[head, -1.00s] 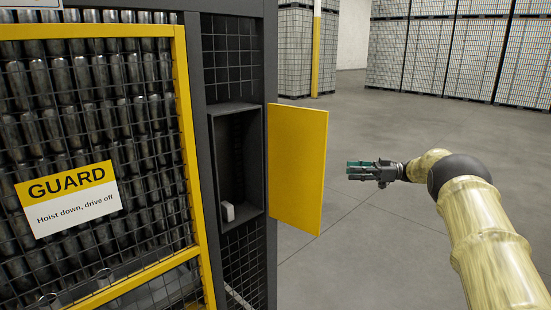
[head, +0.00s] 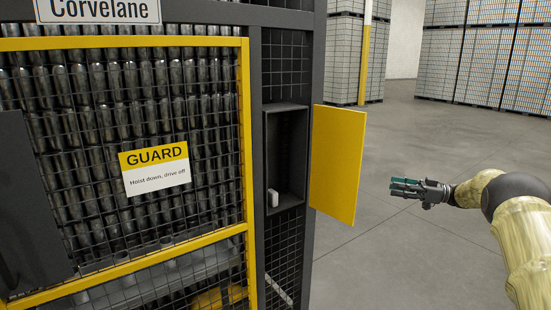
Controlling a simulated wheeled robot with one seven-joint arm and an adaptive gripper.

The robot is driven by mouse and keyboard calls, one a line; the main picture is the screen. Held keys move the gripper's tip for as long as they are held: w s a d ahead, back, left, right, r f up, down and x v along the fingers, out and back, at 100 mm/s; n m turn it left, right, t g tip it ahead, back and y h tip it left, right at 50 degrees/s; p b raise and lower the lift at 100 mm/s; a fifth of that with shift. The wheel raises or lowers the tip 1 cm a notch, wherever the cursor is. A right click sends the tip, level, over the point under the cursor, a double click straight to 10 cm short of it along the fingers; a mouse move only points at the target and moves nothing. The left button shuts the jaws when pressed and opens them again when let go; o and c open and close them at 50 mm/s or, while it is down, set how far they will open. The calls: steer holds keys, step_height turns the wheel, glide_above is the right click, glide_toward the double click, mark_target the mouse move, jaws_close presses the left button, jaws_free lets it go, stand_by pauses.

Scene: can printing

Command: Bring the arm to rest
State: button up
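My gripper (head: 405,188) is at the right in the head view, at the end of my yellowish arm, which reaches in from the right edge. Its dark fingers with green pads point left. The fingers look spread apart with nothing between them. The gripper hangs in free air, to the right of the open yellow door (head: 338,163) and apart from it.
A dark recessed box (head: 286,150) beside the door holds a small white object (head: 273,198). A mesh guard with a yellow frame (head: 246,130) and a GUARD sign (head: 156,168) fills the left. Stacked pallets (head: 485,60) stand behind. The floor (head: 390,260) is clear.

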steer(key=a+f+m+t+h, duration=0.2)
steer(key=a+f+m+t, duration=0.2)
steer(key=f, duration=0.6)
steer(key=a+f+m+t+h, duration=0.3)
steer(key=a+f+m+t, duration=0.15)
steer(key=f, duration=0.55)
steer(key=s+a+f+m+g+h, duration=0.1)
steer(key=s+a+f+m+h, duration=0.25)
steer(key=s+f, duration=0.65)
steer(key=s+a+f+m+g+h, duration=0.1)
steer(key=s+a+f+m+h, duration=0.2)
steer(key=s+f, duration=0.6)
steer(key=s+a+f+g+h, duration=0.25)
steer(key=s+f, duration=0.35)
steer(key=s, duration=0.4)
steer(key=s+a+f+g+h, duration=0.1)
steer(key=s+f+g+h, duration=0.3)
steer(key=s, duration=0.6)
steer(key=s+a+r+g, duration=0.1)
steer(key=s+g, duration=0.4)
steer(key=s, duration=2.3)
steer(key=shift+a, duration=0.5)
